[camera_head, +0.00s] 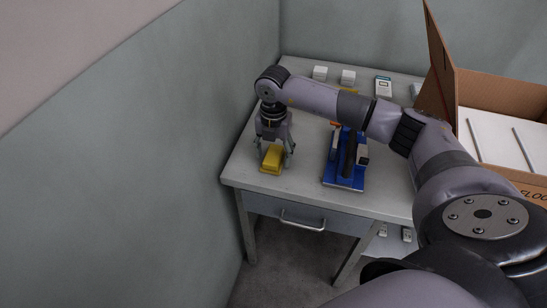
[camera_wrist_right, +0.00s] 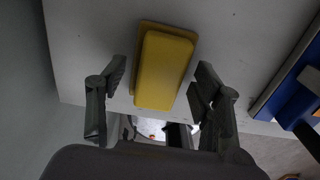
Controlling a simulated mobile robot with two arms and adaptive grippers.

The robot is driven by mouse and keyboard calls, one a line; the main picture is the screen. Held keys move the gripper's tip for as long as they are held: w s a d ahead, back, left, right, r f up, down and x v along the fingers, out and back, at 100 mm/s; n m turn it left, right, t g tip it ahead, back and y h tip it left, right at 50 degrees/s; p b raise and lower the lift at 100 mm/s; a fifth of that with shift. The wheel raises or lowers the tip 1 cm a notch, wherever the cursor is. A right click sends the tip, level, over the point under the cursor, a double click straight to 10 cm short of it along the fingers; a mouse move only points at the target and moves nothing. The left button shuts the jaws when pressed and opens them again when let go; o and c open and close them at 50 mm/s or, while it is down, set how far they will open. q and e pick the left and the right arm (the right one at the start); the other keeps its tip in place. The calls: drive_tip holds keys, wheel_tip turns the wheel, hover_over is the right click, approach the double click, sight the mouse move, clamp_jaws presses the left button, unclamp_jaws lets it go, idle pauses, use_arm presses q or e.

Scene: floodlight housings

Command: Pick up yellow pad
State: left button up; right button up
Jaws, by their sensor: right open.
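The yellow pad (camera_head: 272,158) lies on the light grey table (camera_head: 247,176) near its front left corner. In the right wrist view the yellow pad (camera_wrist_right: 164,68) is a raised block on a wider flat base. My right gripper (camera_head: 274,157) points down over the pad. In the right wrist view the right gripper (camera_wrist_right: 158,85) is open, with one finger on each side of the pad's near end and a gap visible on both sides. The pad is not held. My left gripper is not in view.
A blue fixture (camera_head: 344,180) with a dark part stands right of the pad. Small white boxes (camera_head: 348,76) sit at the table's back. An open cardboard box (camera_head: 507,98) is at the right. A wall (camera_head: 130,160) stands close on the left.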

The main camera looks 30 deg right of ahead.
sight(273, 154)
drive_tip(key=shift+c, duration=0.4)
drive_tip(key=c, duration=1.1)
drive_tip(key=shift+c, duration=0.2)
wheel_tip(273, 154, up, 10)
drive_tip(key=o, duration=0.6)
drive_tip(key=c, duration=0.5)
